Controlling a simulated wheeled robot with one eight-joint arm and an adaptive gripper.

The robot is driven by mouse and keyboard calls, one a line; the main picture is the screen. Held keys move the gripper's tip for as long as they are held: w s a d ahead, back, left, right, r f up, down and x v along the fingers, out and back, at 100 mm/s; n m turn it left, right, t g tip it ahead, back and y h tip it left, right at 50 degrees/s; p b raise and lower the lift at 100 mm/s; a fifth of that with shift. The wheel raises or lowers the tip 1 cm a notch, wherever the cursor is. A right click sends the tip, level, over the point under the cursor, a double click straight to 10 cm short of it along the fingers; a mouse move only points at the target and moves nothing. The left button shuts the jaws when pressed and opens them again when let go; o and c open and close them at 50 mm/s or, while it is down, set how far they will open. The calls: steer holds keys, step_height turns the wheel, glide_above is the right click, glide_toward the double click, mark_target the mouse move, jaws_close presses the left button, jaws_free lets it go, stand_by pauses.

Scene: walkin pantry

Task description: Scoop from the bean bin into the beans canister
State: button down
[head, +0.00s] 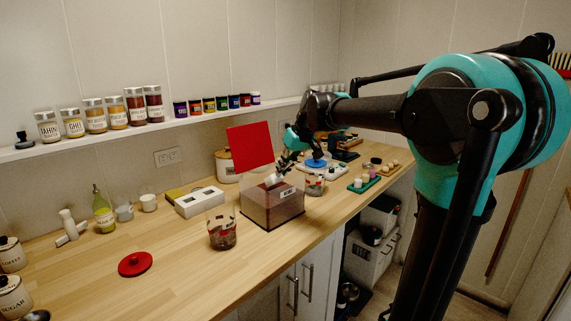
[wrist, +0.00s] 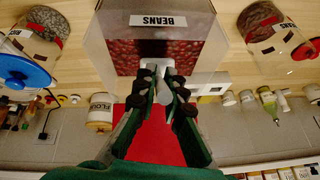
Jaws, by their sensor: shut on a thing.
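The bean bin (head: 287,211) is a clear box on the counter with dark red beans inside and its red lid (head: 250,147) standing up. Its BEANS label (wrist: 159,21) shows in the wrist view. My gripper (wrist: 160,78) points into the open bin and is shut on a white scoop (wrist: 153,48), whose front end is at the beans; how full it is I cannot tell. The scoop shows small in the head view (head: 271,180). A clear canister (head: 221,226), probably the beans canister, stands lidless left of the bin, with dark red contents low inside.
A round red lid (head: 135,263) lies on the counter at left. Another glass canister (head: 315,185) stands right of the bin near a blue lid (head: 316,163). A white box (head: 199,202) and a flour canister (wrist: 101,110) are behind. Jars line the shelf above.

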mark_target(276, 176)
steer(key=shift+w+a+f+g+h, duration=0.2)
steer(key=shift+f, duration=0.5)
steer(key=shift+w+a+f+g+h, duration=0.15)
steer(key=shift+w+f+g+h, duration=0.05)
steer(key=shift+f, duration=0.45)
steer(key=shift+d+x, duration=0.1)
steer(key=shift+x, duration=0.75)
steer(key=shift+d+x, duration=0.15)
steer(key=shift+x, duration=0.65)
steer(key=shift+w+a+f+t+y, duration=0.15)
steer(key=shift+w+a+f, duration=0.1)
steer(key=shift+w+a, duration=0.35)
steer(key=shift+w+a+f+t+y, duration=0.15)
steer(key=shift+w+a+f, duration=0.05)
steer(key=shift+w+a, duration=0.35)
steer(key=shift+s+d+r+t+y, duration=0.55)
steer(key=shift+r+t+y, duration=0.25)
steer(key=shift+r, duration=0.9)
steer(key=shift+s+d+r+t+y, duration=0.55)
steer(key=shift+r+t, duration=0.3)
steer(key=shift+r, duration=0.85)
steer(key=shift+s+d+r+t+y, duration=0.5)
steer(key=shift+r+t+y, duration=0.35)
steer(key=shift+r, duration=0.85)
steer(key=shift+a, duration=0.1)
steer(key=shift+s, duration=0.1)
